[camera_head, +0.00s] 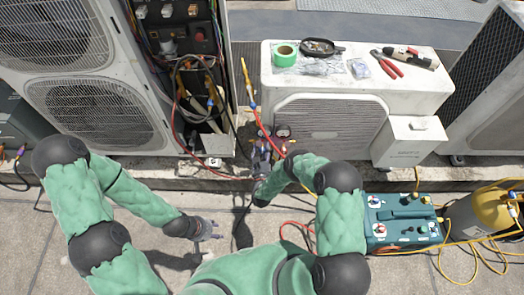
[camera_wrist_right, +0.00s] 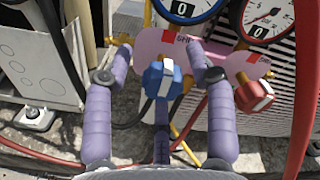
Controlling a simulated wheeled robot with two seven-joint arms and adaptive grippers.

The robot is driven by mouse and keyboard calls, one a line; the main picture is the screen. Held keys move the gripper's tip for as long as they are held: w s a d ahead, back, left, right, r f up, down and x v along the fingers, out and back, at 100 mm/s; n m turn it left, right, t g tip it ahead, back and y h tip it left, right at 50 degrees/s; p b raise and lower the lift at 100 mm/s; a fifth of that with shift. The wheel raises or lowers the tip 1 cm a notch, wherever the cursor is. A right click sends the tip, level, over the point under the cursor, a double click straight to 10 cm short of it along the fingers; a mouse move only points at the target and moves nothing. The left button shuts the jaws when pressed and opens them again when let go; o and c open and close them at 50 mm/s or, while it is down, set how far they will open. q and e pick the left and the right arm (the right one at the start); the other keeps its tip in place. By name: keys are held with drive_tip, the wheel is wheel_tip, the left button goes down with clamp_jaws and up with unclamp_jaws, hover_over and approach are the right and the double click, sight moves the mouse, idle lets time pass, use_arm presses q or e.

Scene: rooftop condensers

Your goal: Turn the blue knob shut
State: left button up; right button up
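The blue knob (camera_wrist_right: 162,80) sits on the pink gauge manifold (camera_wrist_right: 222,58) in the right wrist view. My right gripper (camera_wrist_right: 160,52) is open, with a purple finger on each side of the knob and visible gaps between. A third purple finger shows low in the middle, below the knob. A red knob (camera_wrist_right: 254,95) is just right of the right finger. In the head view my right gripper (camera_head: 262,166) is at the manifold by the unit's front; the blue knob is too small to make out there. My left gripper (camera_head: 208,230) is open and empty above the paving.
Two gauges (camera_head: 274,131) top the manifold, and a red hose (camera_head: 264,125) runs beside it. The condenser (camera_head: 335,120) behind carries green tape (camera_head: 285,54) and pliers (camera_head: 386,64). A teal machine (camera_head: 400,222) and yellow cylinder (camera_head: 494,208) stand right.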

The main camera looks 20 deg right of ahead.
drive_tip(key=v, duration=1.2)
idle(0.5)
drive_tip(key=s+a+r+n+g+y+p, duration=0.2)
drive_tip(key=s+r+n+g, duration=0.4)
drive_tip(key=n, duration=0.7)
drive_tip(key=s+a+r+n+g+y+p, duration=0.2)
drive_tip(key=s+r+n+g+y+p, duration=0.3)
drive_tip(key=s+n+g, duration=0.6)
drive_tip(key=s+r+n+y, duration=0.1)
drive_tip(key=s+n+y, duration=0.1)
drive_tip(key=s+n, duration=0.1)
drive_tip(key=shift+n, duration=0.3)
